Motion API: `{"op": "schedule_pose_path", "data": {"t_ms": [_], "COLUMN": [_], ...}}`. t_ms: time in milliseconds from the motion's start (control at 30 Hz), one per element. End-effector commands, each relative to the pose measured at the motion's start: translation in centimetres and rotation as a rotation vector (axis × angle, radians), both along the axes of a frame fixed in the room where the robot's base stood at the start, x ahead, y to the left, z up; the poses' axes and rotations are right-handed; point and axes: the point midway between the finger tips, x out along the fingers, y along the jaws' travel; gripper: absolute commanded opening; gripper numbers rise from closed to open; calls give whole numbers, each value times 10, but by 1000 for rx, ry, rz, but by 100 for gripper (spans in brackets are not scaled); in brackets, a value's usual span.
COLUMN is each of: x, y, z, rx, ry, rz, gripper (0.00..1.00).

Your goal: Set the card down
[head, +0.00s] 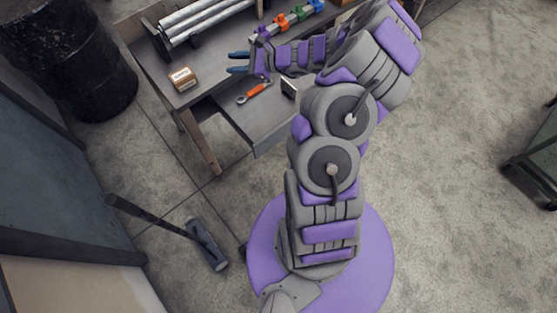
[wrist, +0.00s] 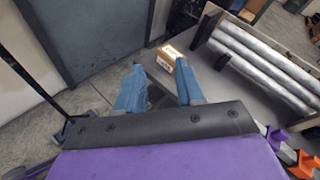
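My gripper (head: 234,62) has two blue fingers held apart above the left part of the grey workbench (head: 215,90). In the wrist view the open fingers (wrist: 158,68) show a clear gap, with no card seen between them. I cannot make out a card for certain. A small pale, dark-edged flat piece (head: 289,88) shows beside my arm in the head view, partly hidden by it; I cannot tell whether it is the card.
A small cardboard box (head: 183,78) sits on the bench, beyond the right finger in the wrist view. Silver pipes (head: 205,18) lie on a rack behind. An orange-handled wrench (head: 254,93) and coloured clamps (head: 283,21) are nearby. A black drum (head: 70,55) stands left.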

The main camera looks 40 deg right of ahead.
Motion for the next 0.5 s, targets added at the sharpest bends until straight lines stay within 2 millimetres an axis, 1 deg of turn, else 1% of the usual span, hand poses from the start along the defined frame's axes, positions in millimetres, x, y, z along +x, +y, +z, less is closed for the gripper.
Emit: {"op": "schedule_pose_path", "data": {"t_ms": [33,67,100,133,200,267,300,367,400,467,500], "x": [-3,-7,-13,-19,-37,-55,-68,-89,-104,-128,-144], "y": [29,45,66,81,113,139,154,175,188,204,212], "z": [24,35,50,59,79,92,101,111,118,124,128], "rx": [-39,-62,-93,-116,-174,-227,-264,-319,-356,-413,-453], "ry": [-41,-59,-88,-106,-146,-176,-199,-226,-244,-264,-278], "rz": [92,148,220,274,397,501,569,671,737,836,898], "gripper": [37,37,37,37,37,37,37,37,37,37,37]}}
